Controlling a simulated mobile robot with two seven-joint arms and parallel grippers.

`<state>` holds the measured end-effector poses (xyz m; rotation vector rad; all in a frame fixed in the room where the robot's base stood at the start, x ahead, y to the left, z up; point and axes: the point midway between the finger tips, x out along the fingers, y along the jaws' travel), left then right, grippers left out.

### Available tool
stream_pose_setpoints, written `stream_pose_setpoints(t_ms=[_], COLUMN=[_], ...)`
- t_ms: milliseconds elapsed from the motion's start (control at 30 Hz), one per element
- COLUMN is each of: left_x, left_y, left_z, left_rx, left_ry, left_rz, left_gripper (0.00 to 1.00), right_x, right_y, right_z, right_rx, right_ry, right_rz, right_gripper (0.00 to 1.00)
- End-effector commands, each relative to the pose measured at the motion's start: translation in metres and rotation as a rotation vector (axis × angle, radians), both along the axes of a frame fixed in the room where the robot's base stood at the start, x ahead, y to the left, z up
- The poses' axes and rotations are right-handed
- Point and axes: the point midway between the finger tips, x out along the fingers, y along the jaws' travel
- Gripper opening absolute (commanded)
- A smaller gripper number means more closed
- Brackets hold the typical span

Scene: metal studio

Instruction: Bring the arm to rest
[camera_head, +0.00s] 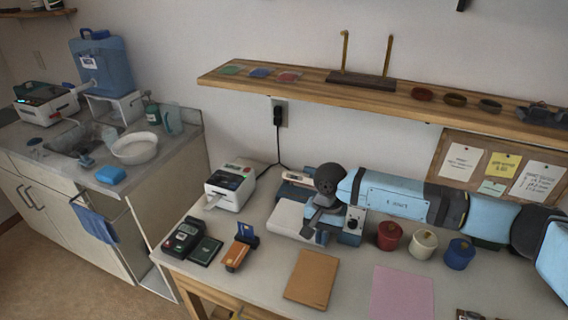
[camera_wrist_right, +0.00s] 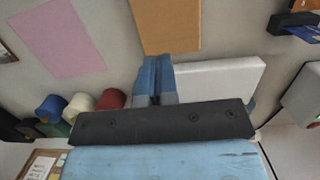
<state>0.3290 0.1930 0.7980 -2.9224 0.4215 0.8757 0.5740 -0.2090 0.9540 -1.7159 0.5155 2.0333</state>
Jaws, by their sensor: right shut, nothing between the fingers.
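My right arm (camera_head: 395,198), light blue with dark bands, reaches in from the right edge over the workbench (camera_head: 265,285). Its gripper (camera_head: 309,230) points down beside a white flat box (camera_head: 286,218). In the right wrist view the gripper's two blue fingers (camera_wrist_right: 155,77) are together with nothing between them. The white box (camera_wrist_right: 222,78) lies beside them there, and a brown board (camera_wrist_right: 165,25) lies beyond. I cannot tell how high the fingertips are above the bench. My left gripper is not in view.
Red (camera_head: 389,235), white (camera_head: 423,243) and blue (camera_head: 459,253) pots stand below my forearm. A brown board (camera_head: 312,278) and pink sheet (camera_head: 402,292) lie in front. A label printer (camera_head: 231,184) stands left. A wooden shelf (camera_head: 300,88) runs along the wall above.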

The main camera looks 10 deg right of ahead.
Motion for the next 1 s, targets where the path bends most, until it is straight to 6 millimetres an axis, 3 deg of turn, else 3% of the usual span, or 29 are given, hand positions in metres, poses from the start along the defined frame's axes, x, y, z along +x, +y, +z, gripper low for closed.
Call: stream_pose_setpoints(t_ms=[67, 167, 267, 333, 400, 500, 600, 700, 800, 933, 967, 1000], left_x=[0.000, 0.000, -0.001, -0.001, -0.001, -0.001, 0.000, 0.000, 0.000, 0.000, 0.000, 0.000], left_y=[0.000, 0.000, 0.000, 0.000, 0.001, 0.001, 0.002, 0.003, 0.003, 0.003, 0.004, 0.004], left_z=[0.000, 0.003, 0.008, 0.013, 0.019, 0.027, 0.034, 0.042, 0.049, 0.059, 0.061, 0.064], left_rx=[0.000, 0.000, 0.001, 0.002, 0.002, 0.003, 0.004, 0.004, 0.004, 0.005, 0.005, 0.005], left_ry=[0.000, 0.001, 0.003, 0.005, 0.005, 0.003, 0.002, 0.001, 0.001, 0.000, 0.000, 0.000], left_rz=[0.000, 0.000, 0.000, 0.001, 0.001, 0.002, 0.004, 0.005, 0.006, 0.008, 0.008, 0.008], left_gripper=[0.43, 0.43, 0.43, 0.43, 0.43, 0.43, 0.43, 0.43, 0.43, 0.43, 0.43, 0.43], right_x=[-0.002, -0.015, -0.043, -0.070, -0.093, -0.115, -0.125, -0.124, -0.117, -0.111, -0.112, -0.114], right_y=[0.003, 0.024, 0.069, 0.111, 0.149, 0.188, 0.209, 0.212, 0.197, 0.161, 0.150, 0.135], right_z=[-0.001, -0.006, -0.009, -0.005, 0.008, 0.035, 0.063, 0.086, 0.095, 0.083, 0.076, 0.065], right_rx=[0.012, 0.092, 0.271, 0.446, 0.620, 0.836, 1.011, 1.144, 1.231, 1.271, -1.193, -1.058], right_ry=[0.005, 0.041, 0.135, 0.253, 0.401, 0.645, 0.928, 1.245, 1.592, 2.084, -2.081, -2.002], right_rz=[-0.005, -0.043, -0.153, -0.285, -0.446, -0.698, -0.971, -1.255, -1.545, -1.915, 1.883, 1.774], right_gripper=[0.00, 0.00, 0.00, 0.00, 0.00, 0.00, 0.00, 0.00, 0.00, 0.00, 0.00, 0.00])
